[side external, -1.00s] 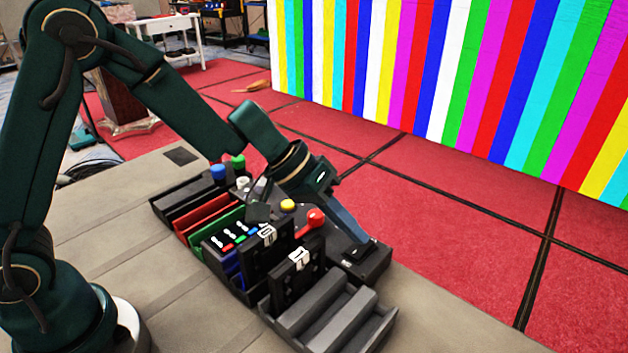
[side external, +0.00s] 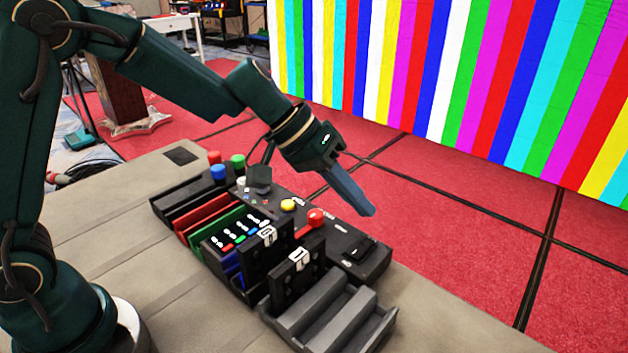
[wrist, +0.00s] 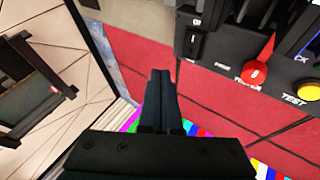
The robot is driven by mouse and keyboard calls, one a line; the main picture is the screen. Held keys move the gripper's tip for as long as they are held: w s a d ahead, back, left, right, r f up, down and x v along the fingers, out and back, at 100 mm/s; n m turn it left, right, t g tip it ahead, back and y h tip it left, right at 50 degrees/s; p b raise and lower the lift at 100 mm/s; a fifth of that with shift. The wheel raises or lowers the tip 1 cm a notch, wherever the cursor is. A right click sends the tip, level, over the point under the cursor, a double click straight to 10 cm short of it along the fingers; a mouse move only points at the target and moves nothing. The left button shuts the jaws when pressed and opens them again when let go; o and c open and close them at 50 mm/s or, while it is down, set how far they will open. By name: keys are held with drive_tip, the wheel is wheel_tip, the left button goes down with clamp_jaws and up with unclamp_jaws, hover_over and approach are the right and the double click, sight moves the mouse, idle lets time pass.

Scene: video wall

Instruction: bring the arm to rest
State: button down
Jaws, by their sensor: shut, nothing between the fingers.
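My gripper (side external: 369,211) is in the air above the right end of the black control panel (side external: 336,231) in the side view, apart from it. Its fingers are together with nothing between them. In the wrist view my gripper's fingers (wrist: 161,75) lie side by side over the red floor. The panel carries a red lever knob (side external: 316,216) and a yellow button (side external: 288,205). In the wrist view the red lever (wrist: 256,72) and yellow TEST button (wrist: 310,91) are at the upper right.
Black slotted racks with 0 and 1 modules (side external: 298,268) and a grey stepped rack (side external: 335,318) stand before the panel. Blue (side external: 218,172), green (side external: 238,161) and red buttons are at its far left. The striped video wall (side external: 450,80) stands behind, across red floor.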

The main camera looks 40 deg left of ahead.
drive_tip(key=s+a+r+m+t+y, duration=0.1)
drive_tip(key=s+a+r+m+t, duration=0.15)
drive_tip(key=s+r, duration=0.65)
drive_tip(key=s+a+f+n+y, duration=0.1)
drive_tip(key=s+a+f+y, duration=0.1)
drive_tip(key=s+a, duration=0.2)
drive_tip(key=s+a+f+n+g+y, duration=0.1)
drive_tip(key=s+a+f+y, duration=0.2)
drive_tip(key=s+a, duration=0.2)
drive_tip(key=s, duration=0.2)
drive_tip(key=shift+s+a+f+n+y, duration=0.15)
drive_tip(key=shift+s+f+n+y, duration=0.15)
drive_tip(key=shift+f+n, duration=0.05)
drive_tip(key=c, duration=1.5)
unclamp_jaws()
drive_tip(key=shift+c, duration=0.2)
